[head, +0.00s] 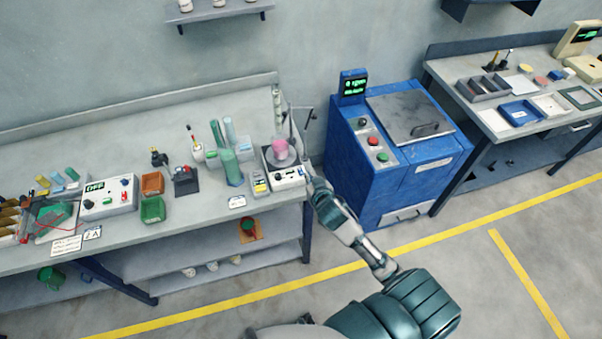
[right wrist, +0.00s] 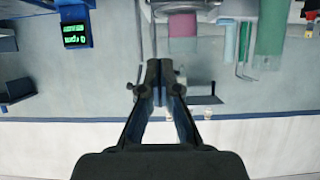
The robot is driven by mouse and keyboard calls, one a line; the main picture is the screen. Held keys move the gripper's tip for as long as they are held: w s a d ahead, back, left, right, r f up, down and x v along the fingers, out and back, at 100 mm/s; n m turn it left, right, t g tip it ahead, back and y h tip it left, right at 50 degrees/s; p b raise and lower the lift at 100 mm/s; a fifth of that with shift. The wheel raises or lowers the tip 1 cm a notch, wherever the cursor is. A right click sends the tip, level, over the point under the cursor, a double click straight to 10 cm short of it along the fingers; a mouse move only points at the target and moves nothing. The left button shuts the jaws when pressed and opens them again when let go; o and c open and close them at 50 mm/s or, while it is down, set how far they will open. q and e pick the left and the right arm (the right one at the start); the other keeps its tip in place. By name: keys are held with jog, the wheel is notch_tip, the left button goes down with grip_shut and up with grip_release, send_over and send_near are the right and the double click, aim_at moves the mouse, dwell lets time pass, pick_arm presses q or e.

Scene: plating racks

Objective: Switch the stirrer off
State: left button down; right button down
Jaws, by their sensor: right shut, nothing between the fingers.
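The stirrer (head: 290,179) is a small white box with dark controls on its front, at the right end of the long bench in the head view. A beaker of pink liquid (head: 280,149) stands on its top plate; the pink beaker also shows at the top of the right wrist view (right wrist: 183,32). My right gripper (head: 306,172) is at the stirrer's right side, close to it; I cannot tell whether it touches. In the right wrist view its fingers (right wrist: 158,70) are together with nothing between them. The switch's setting is too small to read. My left gripper is not in view.
A metal stand (head: 297,125) rises behind the stirrer. A blue machine (head: 392,150) with a lit display (head: 353,86) stands right of the bench. Left of the stirrer are green cylinders (head: 231,168), a small yellow-grey meter (head: 259,184) and a white OFF box (head: 108,198).

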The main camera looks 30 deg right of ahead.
send_over(302, 174)
notch_tip(302, 174, down, 4)
jog(key=shift+s+p, duration=0.15)
jog(key=shift+p, duration=0.15)
notch_tip(302, 174, down, 3)
jog(key=shift+r, duration=0.15)
jog(key=shift+s+a+f, duration=0.1)
jog(key=shift+s+f, duration=0.15)
jog(key=shift+f, duration=0.55)
jog(key=b, duration=0.1)
jog(key=f+t+b, duration=0.1)
jog(key=b, duration=0.1)
jog(key=shift+s+f, duration=0.2)
jog(key=shift+f, duration=0.1)
jog(key=shift+a+r+p, duration=0.15)
jog(key=shift+r+p, duration=0.25)
